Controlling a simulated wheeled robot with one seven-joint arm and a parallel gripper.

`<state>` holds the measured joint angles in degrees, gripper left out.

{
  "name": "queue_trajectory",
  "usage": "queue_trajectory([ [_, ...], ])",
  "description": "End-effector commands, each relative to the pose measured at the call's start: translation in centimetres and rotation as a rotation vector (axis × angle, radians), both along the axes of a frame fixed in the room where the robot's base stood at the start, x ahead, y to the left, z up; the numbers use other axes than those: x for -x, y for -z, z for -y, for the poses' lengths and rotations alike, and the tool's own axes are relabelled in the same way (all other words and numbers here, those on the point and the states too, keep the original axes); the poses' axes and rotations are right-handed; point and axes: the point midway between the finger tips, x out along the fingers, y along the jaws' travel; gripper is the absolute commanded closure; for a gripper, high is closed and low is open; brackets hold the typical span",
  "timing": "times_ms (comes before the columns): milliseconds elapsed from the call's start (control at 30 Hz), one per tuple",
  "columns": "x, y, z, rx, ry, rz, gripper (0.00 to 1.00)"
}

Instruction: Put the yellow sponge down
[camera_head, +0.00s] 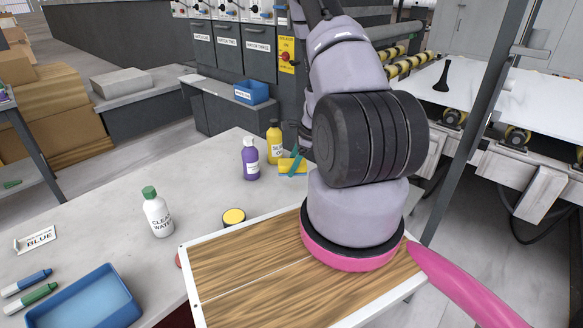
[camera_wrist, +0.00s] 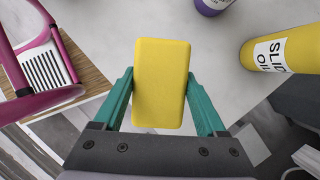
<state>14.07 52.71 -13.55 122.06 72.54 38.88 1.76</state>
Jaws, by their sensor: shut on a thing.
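The yellow sponge (camera_wrist: 161,80) is between the green fingers of my gripper (camera_wrist: 160,95) in the wrist view, held on both sides. The grey stone slab (camera_wrist: 140,20) lies beneath the sponge in the wrist view. Whether the sponge touches the slab I cannot tell.
Bare slab (camera_head: 100,205) lies at left.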

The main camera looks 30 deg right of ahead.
Motion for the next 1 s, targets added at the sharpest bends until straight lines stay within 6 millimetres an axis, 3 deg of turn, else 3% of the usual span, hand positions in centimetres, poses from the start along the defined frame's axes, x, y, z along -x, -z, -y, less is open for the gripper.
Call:
queue_trajectory([
  [433,-0.3,0.0,0.4,0.002,0.030,0.002,0.87],
  [833,-5.4,-1.9,9.2,0.005,0.709,0.003,0.87],
  [1000,-5.7,0.3,10.1,-0.002,0.792,-0.005,0.87],
])
